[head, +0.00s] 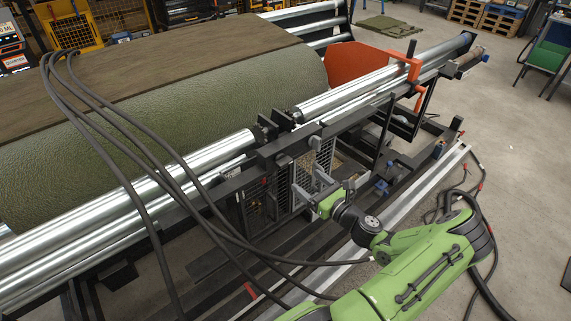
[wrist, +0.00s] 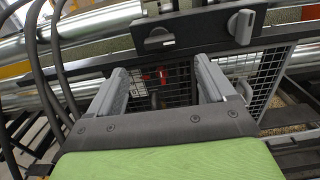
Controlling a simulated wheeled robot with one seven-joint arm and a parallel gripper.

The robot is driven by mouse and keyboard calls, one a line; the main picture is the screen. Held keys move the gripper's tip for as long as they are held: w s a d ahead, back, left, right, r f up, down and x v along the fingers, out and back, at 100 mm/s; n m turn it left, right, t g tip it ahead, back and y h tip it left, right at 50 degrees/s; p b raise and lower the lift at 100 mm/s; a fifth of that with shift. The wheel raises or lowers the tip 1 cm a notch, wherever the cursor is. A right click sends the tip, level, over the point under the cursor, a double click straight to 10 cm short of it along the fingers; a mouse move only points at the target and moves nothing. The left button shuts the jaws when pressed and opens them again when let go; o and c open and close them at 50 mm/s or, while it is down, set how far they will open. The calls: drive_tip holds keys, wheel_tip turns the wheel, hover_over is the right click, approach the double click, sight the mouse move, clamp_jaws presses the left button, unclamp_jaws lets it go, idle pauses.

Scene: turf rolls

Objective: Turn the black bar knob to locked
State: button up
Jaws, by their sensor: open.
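A dark bar-shaped knob (wrist: 158,40) sits on a black plate on the machine's front rail in the wrist view, roughly level. A lighter grey knob (wrist: 241,27) stands upright to its right. In the head view the same two appear small, the dark knob (head: 283,160) and the grey knob (head: 315,142). I cannot read any locked mark. My gripper (head: 312,186) is open and empty in front of the rail, below the knobs. In the wrist view its grey fingers (wrist: 160,74) are spread wide, apart from both knobs, with mesh behind them.
Black hoses (head: 160,147) arch across the left side. Shiny rollers (head: 190,162) and a green turf roll (head: 170,115) lie behind the rail. Wire mesh panels (head: 258,200) hang below it. An orange guard (head: 357,62) stands at the back right.

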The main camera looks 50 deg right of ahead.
sight(287, 165)
drive_tip(key=w, duration=0.7)
drive_tip(key=w+d, duration=0.1)
drive_tip(key=w, duration=0.2)
drive_tip(key=shift+w+d+p, duration=0.1)
drive_tip(key=shift+w+p, duration=0.1)
drive_tip(key=shift+p, duration=0.1)
drive_tip(key=c, duration=1.1)
drive_tip(key=shift+o, duration=0.2)
